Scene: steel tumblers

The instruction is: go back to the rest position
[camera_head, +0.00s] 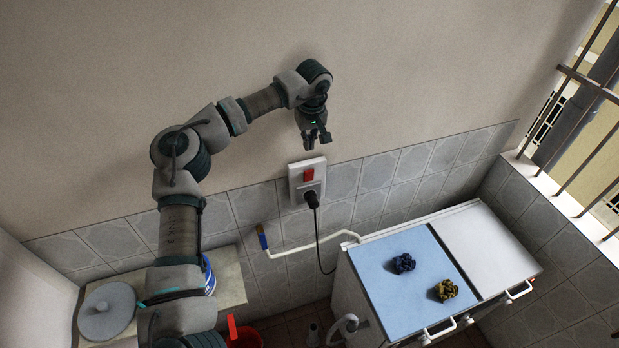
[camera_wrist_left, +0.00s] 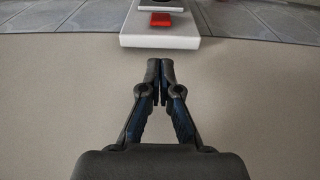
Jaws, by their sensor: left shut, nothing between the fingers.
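My left gripper (camera_head: 315,139) hangs at the end of my raised left arm, in front of the wall and just above the white socket plate (camera_head: 294,185) with its red switch (camera_head: 308,175). In the left wrist view the fingers of this gripper (camera_wrist_left: 160,75) are closed together with nothing between them. They point at the white plate (camera_wrist_left: 160,36) and its red switch (camera_wrist_left: 161,19); I cannot tell the exact gap to the plate. A black plug (camera_head: 312,199) sits in the lower part of the plate. My right gripper is not in view.
A cabinet with a light blue mat (camera_head: 375,275) stands at lower right, carrying a dark blue crumpled item (camera_head: 403,263) and an olive one (camera_head: 445,290). A pipe with a blue-handled tap (camera_head: 262,237) juts from the wall. A grey lidded pot (camera_head: 106,311) is at lower left. A barred window is at right.

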